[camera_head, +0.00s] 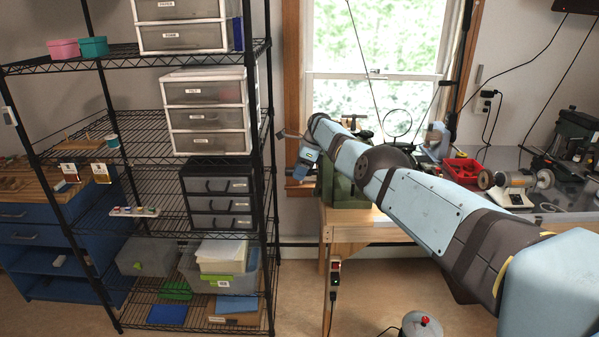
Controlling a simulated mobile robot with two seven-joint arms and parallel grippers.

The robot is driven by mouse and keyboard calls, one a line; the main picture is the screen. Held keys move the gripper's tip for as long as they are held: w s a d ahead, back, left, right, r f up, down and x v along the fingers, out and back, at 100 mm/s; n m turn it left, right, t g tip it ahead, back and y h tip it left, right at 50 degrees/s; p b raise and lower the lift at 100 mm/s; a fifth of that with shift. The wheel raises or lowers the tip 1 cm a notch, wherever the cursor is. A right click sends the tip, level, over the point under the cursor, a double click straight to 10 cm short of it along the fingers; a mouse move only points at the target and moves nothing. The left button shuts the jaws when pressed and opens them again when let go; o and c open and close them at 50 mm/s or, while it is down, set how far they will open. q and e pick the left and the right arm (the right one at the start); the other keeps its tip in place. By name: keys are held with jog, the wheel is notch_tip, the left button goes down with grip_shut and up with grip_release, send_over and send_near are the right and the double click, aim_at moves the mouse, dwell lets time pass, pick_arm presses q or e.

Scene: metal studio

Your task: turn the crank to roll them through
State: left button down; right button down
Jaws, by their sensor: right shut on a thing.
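My right arm crosses from the lower right to the green rolling mill (347,190) on the wooden bench below the window. The mill's body is partly hidden behind my arm. My right gripper (300,172) hangs from the blue wrist at the mill's left side, pointing down. It is shut on the crank, but the grip is small and mostly hidden. A thin grey bar (289,135) sticks out left of the wrist. The rollers and anything between them are hidden. My left gripper is out of view.
A black wire shelf (200,236) with drawer units and bins stands close to the left of my gripper. A red tray (462,170) and a bench polisher (508,188) stand on the bench to the right. The floor in front of the shelf is partly clear.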

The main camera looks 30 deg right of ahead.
jog(key=c, duration=1)
grip_release()
jog(key=shift+o, duration=1.1)
jog(key=shift+w+d+f, duration=0.1)
jog(key=shift+w+f, duration=0.05)
jog(key=shift+f, duration=0.05)
jog(key=shift+r, duration=0.1)
jog(key=shift+r, duration=0.3)
jog(key=p+v, duration=0.1)
jog(key=v, duration=0.2)
jog(key=shift+f+p, duration=0.1)
jog(key=shift+p, duration=0.3)
jog(key=b+v, duration=0.1)
jog(key=v, duration=0.9)
jog(key=shift+d+b, duration=0.15)
jog(key=shift+b, duration=0.2)
